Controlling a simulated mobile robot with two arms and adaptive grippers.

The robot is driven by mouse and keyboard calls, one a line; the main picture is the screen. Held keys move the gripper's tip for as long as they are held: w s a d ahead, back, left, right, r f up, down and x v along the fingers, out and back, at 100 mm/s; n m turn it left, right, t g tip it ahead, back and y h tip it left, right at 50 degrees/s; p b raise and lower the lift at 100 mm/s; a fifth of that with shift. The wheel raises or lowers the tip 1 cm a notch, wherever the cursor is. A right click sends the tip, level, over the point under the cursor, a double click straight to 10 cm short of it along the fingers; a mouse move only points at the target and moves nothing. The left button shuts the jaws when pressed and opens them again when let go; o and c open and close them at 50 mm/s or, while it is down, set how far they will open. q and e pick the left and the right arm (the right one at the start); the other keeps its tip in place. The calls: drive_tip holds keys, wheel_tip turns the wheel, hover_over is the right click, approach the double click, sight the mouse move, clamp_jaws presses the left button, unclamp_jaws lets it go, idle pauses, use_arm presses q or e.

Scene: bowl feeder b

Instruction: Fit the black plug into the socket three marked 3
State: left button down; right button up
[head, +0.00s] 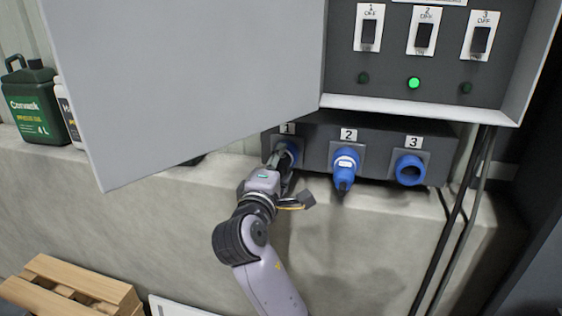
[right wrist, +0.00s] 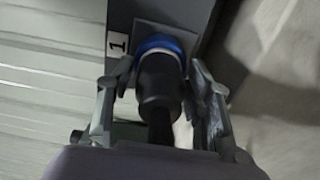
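The black plug (right wrist: 158,85) sits in the blue-ringed socket marked 1, as the right wrist view shows. In the head view, socket one (head: 291,150) is mostly hidden by my right gripper (head: 284,172). The right gripper's fingers (right wrist: 160,88) stand on either side of the plug. They look open, with a narrow gap at the plug's left side; contact on the right is unclear. Socket three (head: 409,170), marked 3, is a blue ring with a dark, empty opening at the right of the socket box. My left gripper is not in view.
A blue plug (head: 343,172) is in the socket marked 2. Above the dark socket box (head: 315,150) is a switch cabinet (head: 390,75) with its grey door (head: 200,80) swung out left. Dark cables (head: 458,215) hang at the right. A green can (head: 35,105) stands on the ledge.

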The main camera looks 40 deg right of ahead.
clamp_jaws()
idle(0.3)
drive_tip(key=shift+a+f, duration=0.15)
drive_tip(key=shift+f, duration=0.05)
drive_tip(key=shift+s+a, duration=0.15)
drive_tip(key=shift+s, duration=0.05)
drive_tip(key=shift+r+v, duration=0.25)
drive_tip(key=shift+v, duration=0.95)
drive_tip(key=shift+s+f, duration=0.1)
drive_tip(key=shift+a, duration=0.15)
drive_tip(key=shift+p+v, duration=0.35)
drive_tip(key=shift+v, duration=0.8)
drive_tip(key=shift+s, duration=0.2)
